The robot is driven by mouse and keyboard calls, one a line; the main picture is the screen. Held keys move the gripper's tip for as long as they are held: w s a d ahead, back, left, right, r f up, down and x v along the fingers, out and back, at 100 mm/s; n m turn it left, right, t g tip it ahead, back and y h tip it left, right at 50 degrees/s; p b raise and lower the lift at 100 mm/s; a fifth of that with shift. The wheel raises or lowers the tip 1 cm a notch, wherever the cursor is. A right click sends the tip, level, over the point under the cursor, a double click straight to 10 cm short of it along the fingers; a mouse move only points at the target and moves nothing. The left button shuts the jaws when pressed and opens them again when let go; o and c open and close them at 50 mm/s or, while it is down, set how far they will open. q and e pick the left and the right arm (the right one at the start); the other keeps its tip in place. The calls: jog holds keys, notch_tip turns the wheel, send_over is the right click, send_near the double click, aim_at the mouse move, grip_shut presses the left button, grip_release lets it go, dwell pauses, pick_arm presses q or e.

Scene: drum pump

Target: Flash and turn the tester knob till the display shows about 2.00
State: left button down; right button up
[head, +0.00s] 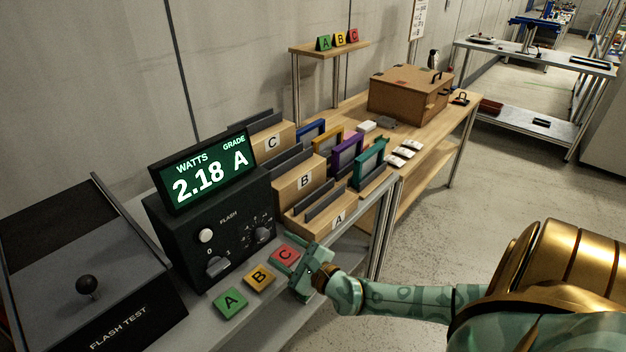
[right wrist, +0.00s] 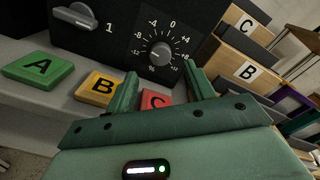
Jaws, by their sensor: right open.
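The tester (head: 168,222) is a black box with a tilted green display (head: 207,171) reading WATTS 2.18, GRADE A. Its round scaled knob (head: 262,234) is at the right of the front panel. In the right wrist view the knob (right wrist: 160,54) has a numbered scale around it. A white FLASH button (head: 206,236) sits at upper left of the panel, above a 0/1 switch (head: 217,266). My right gripper (head: 290,256) is open and empty, in front of and below the knob, apart from it. Its fingers (right wrist: 164,84) frame the space below the knob. My left gripper is out of view.
Green A (head: 230,302), yellow B (head: 260,277) and red C (head: 285,255) blocks lie before the tester; the right gripper is close over C. The flash test box (head: 88,255) stands left. Wooden bins (head: 300,182) with framed panels stand right.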

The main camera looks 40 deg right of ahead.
jog(key=s, duration=1)
jog(key=shift+s+d+r+p, duration=0.15)
jog(key=shift+d+r+p, duration=0.1)
jog(key=shift+d+p, duration=0.15)
